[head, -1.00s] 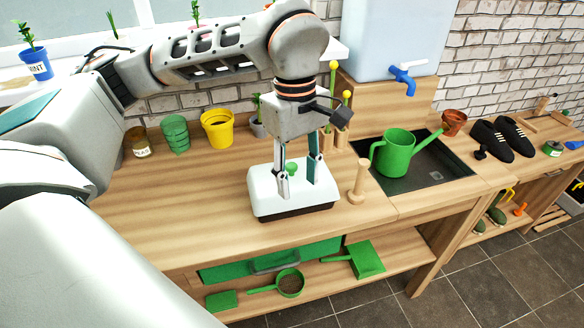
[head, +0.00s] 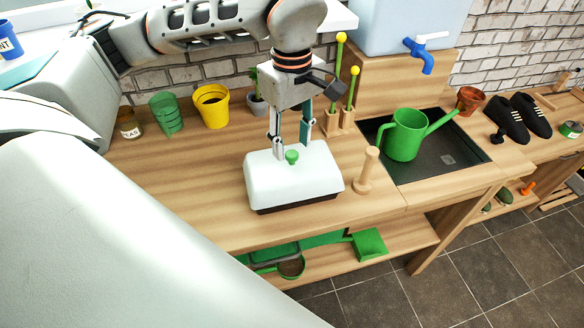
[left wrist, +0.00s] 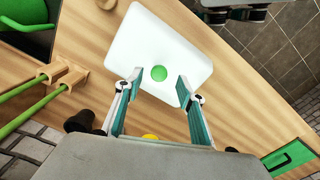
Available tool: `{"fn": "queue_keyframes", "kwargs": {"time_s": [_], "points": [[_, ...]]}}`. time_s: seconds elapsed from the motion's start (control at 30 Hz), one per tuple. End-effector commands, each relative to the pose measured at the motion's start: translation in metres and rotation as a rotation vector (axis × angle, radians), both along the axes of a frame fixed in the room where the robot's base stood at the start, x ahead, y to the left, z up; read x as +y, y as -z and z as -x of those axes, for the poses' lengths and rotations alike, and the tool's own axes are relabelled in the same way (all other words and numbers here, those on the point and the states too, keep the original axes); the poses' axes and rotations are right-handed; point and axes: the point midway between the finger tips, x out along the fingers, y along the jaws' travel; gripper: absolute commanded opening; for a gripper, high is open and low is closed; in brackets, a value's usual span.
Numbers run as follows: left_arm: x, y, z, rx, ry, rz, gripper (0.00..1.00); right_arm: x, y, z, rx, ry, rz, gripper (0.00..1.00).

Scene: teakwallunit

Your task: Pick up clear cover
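The cover (head: 296,180) looks white and cloudy, with a round green knob (head: 292,157) on top. It sits on a dark base on the wooden bench. My left gripper (head: 290,153) is open and points down at the cover, its fingers near the knob. In the left wrist view the cover (left wrist: 150,35) fills the middle, and the knob (left wrist: 159,73) shows between and slightly beyond the open fingertips (left wrist: 160,81), with gaps on both sides. A dark and teal part at that view's top edge may be my right gripper (left wrist: 236,13); its fingers are unclear.
A wooden peg stand (head: 366,172) stands close right of the cover. Beyond it a green watering can (head: 403,136) stands in a dark sink. Yellow (head: 212,106) and green (head: 166,114) pots stand at the back. Bench left of the cover is clear.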

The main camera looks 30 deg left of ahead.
Motion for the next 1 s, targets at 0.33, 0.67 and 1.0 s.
{"fn": "queue_keyframes", "kwargs": {"time_s": [0.33, 0.67, 1.0], "points": [[0.0, 0.034, -0.001, 0.0, 0.001, 0.001, 0.39, 0.001, -0.012, -0.007, -0.019, 0.001, -0.003, 0.4], [0.0, 0.035, -0.001, 0.0, 0.001, 0.001, 0.15, 0.0, -0.012, -0.007, -0.018, 0.001, -0.003, 0.4], [0.0, 0.035, -0.001, 0.0, 0.001, 0.001, 0.0, 0.0, -0.007, -0.005, -0.01, 0.001, -0.001, 0.4]]}}
